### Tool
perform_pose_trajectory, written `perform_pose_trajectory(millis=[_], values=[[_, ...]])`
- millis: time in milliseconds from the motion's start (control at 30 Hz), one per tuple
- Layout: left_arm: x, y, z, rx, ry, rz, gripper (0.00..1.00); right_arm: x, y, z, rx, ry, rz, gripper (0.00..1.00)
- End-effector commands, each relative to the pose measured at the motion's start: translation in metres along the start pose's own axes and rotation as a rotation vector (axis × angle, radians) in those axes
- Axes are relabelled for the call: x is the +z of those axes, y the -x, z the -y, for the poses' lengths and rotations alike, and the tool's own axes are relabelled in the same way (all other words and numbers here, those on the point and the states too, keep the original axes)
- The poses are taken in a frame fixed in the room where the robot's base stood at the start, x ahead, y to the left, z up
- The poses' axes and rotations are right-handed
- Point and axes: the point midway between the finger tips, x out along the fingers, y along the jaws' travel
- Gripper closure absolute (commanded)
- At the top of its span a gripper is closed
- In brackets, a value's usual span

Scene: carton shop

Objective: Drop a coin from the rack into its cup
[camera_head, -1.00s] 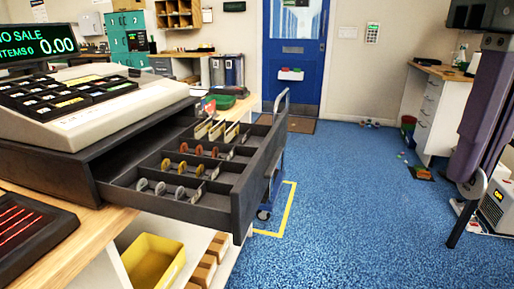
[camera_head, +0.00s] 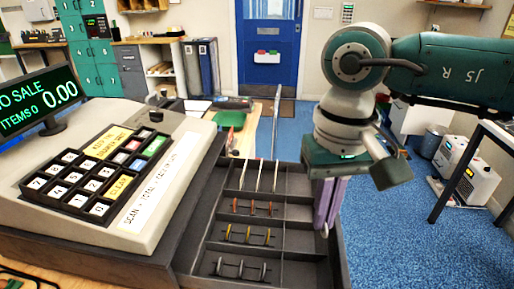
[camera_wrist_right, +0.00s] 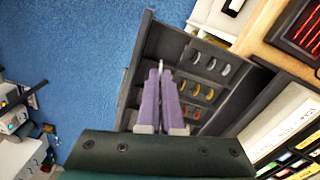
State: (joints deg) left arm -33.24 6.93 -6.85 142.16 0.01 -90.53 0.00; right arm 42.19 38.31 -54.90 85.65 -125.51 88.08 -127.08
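The open cash drawer (camera_head: 338,262) holds rows of coins: silver coins (camera_head: 240,268) nearest, then yellow coins (camera_head: 248,235), then copper coins (camera_head: 252,208). The same rows show in the wrist view, with silver coins (camera_wrist_right: 211,63) to the right of my fingers. Empty cups (camera_head: 298,240) line the drawer's right side. My right gripper (camera_head: 326,222) points down over that side, near the right wall. Its purple fingers (camera_wrist_right: 161,72) are nearly together, with a small silver-grey coin edge between the tips. Which cup lies under it is hard to tell. My left gripper is out of view.
The cash register (camera_head: 105,180) stands left of the drawer, with its display (camera_head: 38,95) behind. Thin upright dividers (camera_head: 258,175) stand at the drawer's back. A white machine (camera_head: 470,170) stands farther right.

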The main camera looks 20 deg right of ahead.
Motion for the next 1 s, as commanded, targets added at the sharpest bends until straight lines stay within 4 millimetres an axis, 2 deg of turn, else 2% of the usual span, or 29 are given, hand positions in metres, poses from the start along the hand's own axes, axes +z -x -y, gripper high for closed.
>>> perform_pose_trajectory(millis=[100, 300, 633, 900, 967, 1000], values=[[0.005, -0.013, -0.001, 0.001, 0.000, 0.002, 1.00, 0.000, -0.019, 0.000, 0.000, -0.002, 0.001, 1.00], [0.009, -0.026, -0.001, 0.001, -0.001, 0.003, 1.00, 0.000, -0.041, 0.000, 0.000, -0.001, 0.001, 1.00], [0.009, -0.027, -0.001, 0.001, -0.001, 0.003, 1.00, 0.000, -0.045, 0.000, 0.000, 0.001, 0.000, 1.00], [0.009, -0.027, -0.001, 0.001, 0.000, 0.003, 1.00, 0.000, -0.044, 0.000, 0.000, 0.000, 0.000, 0.69], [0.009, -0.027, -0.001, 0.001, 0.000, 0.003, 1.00, 0.000, -0.044, 0.000, 0.000, 0.000, 0.000, 0.63], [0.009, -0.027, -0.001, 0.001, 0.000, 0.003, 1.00, 0.000, -0.044, 0.000, 0.000, 0.000, 0.000, 0.62]])
